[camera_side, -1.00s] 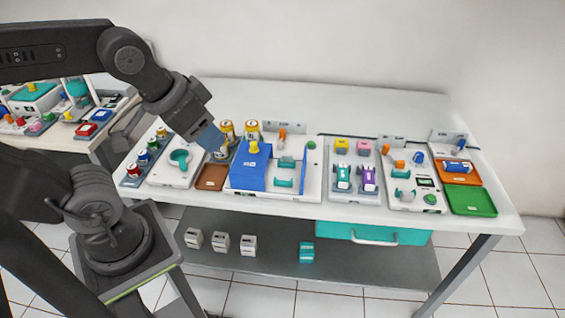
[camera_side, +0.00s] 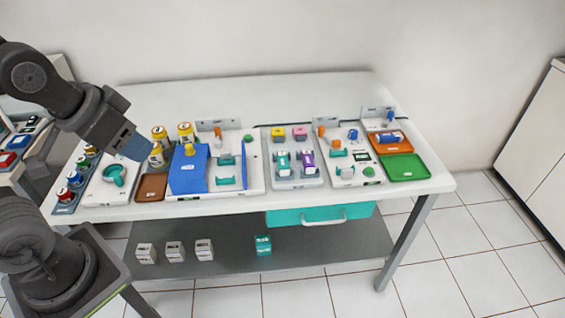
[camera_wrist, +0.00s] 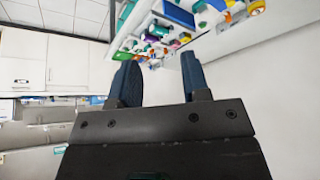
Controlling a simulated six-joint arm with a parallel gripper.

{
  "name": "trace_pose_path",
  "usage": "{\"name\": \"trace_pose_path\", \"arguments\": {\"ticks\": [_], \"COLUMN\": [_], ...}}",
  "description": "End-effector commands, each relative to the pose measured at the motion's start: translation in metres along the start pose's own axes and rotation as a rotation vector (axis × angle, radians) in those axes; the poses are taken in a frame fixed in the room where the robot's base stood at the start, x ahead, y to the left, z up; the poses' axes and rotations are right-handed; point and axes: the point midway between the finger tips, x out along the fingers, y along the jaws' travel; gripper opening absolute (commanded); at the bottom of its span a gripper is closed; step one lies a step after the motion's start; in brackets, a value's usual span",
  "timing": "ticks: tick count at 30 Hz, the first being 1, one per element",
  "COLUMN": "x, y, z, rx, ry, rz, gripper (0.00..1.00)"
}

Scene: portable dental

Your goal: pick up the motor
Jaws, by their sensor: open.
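My gripper (camera_side: 136,147) is above the left part of the white table, close to the yellow-topped cans. In the wrist view its two blue fingers (camera_wrist: 161,80) are apart with nothing between them. No part is clearly marked as the motor, so I cannot tell for certain which it is. A blue cylinder (camera_side: 387,138), a possible motor, lies at the orange tray (camera_side: 394,150) on the right of the table, far from my gripper. In the wrist view the table's parts are small and tilted at the top.
A blue block (camera_side: 188,172) stands on a white base, beside yellow-topped cans (camera_side: 186,132). A brown tray (camera_side: 152,187) is at the front left and a green tray (camera_side: 404,168) at the front right. The back strip of the table is clear. A lower shelf (camera_side: 330,242) holds small boxes.

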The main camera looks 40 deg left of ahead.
Motion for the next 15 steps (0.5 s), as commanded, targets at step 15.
{"name": "trace_pose_path", "arguments": {"ticks": [15], "x": [0.0009], "y": [0.0], "z": [-0.0075], "rx": [-0.016], "ry": [-0.009], "rz": [-0.005], "gripper": [0.62]}}
